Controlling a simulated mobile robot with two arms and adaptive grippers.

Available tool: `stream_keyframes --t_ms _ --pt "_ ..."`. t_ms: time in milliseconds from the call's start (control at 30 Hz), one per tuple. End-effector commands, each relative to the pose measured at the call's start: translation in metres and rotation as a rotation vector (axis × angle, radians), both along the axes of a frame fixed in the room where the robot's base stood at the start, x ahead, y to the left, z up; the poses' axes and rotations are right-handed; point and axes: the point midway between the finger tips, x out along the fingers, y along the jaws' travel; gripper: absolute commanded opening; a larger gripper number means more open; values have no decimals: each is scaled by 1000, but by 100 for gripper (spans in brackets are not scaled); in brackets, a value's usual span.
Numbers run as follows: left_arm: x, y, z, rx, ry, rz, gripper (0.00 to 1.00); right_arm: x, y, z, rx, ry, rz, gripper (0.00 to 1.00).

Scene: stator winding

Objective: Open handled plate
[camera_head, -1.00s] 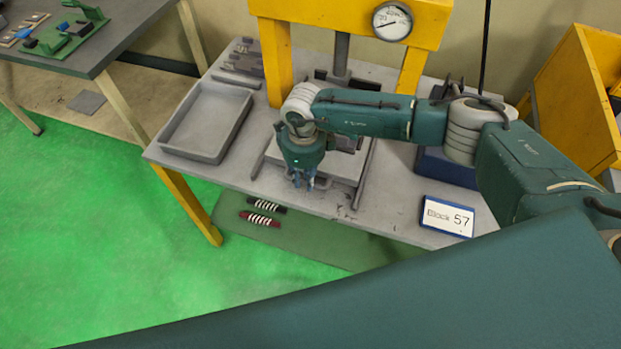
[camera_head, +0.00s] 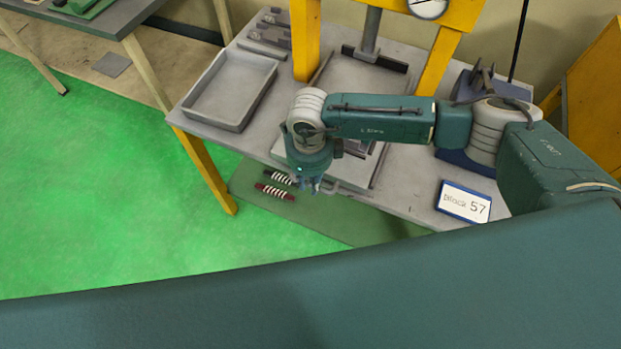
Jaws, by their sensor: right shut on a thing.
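The handled plate (camera_head: 361,152) is a grey, flat piece at the front of the press bed, largely hidden behind my right arm. A thin grey handle (camera_head: 340,190) shows at the front edge of the table. My right gripper (camera_head: 312,187) points down at that edge and is shut on the handle; its fingertips are small and partly merge with it. My left gripper is not in view.
A yellow press frame (camera_head: 306,40) with a gauge stands over the grey press bed (camera_head: 362,88). A grey tray (camera_head: 208,118) lies left on the table. A "Block 57" sign (camera_head: 464,202) stands at right. Two striped items (camera_head: 273,191) lie below the front edge.

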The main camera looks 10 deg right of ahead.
Motion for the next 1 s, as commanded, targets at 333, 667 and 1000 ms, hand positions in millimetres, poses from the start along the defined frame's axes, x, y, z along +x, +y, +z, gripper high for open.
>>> stream_keyframes --t_ms 333,667,1000 --pt "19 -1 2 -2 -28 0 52 2 0 1 0 -5 -2 37" --pt "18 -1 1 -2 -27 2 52 3 -1 21 1 -6 -1 37" --pt "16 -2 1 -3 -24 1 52 3 -1 91 1 -8 -2 37"
